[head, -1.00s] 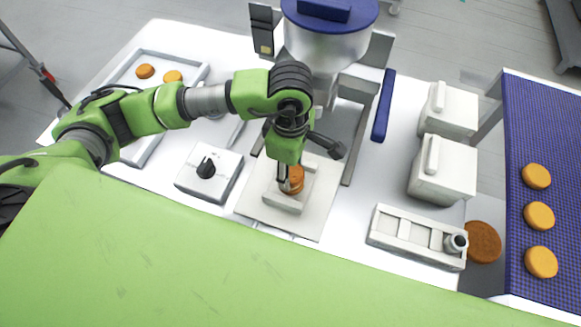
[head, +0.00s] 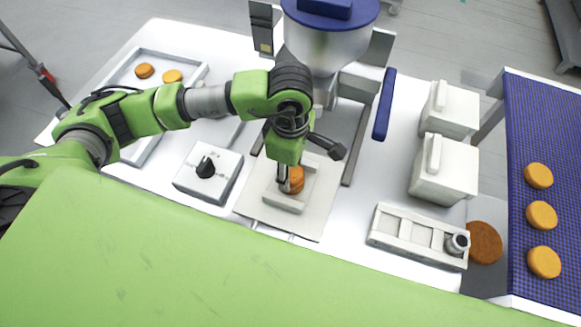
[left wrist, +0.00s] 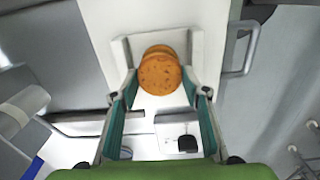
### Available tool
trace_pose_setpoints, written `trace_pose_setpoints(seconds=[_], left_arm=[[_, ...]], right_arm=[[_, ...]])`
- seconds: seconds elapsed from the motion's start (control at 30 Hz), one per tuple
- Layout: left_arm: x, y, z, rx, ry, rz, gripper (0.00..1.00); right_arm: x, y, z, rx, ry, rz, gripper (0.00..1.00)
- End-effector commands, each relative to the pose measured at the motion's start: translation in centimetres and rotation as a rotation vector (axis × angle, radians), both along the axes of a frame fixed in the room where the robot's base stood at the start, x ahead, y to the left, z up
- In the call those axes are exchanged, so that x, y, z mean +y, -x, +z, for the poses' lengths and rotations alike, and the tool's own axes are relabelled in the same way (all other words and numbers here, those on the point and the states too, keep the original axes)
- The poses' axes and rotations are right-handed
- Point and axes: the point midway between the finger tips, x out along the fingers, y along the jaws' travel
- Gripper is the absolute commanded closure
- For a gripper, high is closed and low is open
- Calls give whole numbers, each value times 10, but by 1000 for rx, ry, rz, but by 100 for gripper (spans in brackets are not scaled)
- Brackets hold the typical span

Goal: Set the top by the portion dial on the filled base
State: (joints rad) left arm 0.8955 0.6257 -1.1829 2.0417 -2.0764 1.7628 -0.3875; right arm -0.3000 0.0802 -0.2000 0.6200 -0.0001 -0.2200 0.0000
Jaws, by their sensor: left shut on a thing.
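My left gripper (left wrist: 160,75) is shut on an orange-brown round top (left wrist: 160,76). In the left wrist view another round edge, the base (left wrist: 158,48), shows just behind the top. The two overlap, and I cannot tell whether they touch. In the head view the gripper (head: 290,186) points down over the pale holder (head: 285,205) under the dispenser, with the round partly hidden by a finger. The portion dial (head: 206,168), a black knob on a white box, stands left of the holder, with no round beside it. The filling is not visible. My right gripper is not in view.
A tray (head: 142,151) with two rounds is at the back left. The dispenser (head: 330,45) rises behind the holder. White lidded boxes (head: 443,168), a slotted rack (head: 402,233) and a brown disc (head: 485,243) are right. A blue belt (head: 553,145) carries three rounds.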

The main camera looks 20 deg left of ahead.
Motion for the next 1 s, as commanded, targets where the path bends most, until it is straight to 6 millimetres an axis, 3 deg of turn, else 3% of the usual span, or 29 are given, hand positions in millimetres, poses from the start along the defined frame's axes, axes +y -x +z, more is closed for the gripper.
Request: trace_pose_setpoints(seconds=[0.77,0.8,0.83,1.0], left_arm=[[0,0,-9,0,0,0,68],[0,0,-9,0,0,0,48],[0,0,-8,0,0,0,40],[0,0,-8,0,0,0,39]], right_arm=[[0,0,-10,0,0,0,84],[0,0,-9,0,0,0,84],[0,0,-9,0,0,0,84],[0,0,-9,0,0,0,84]])
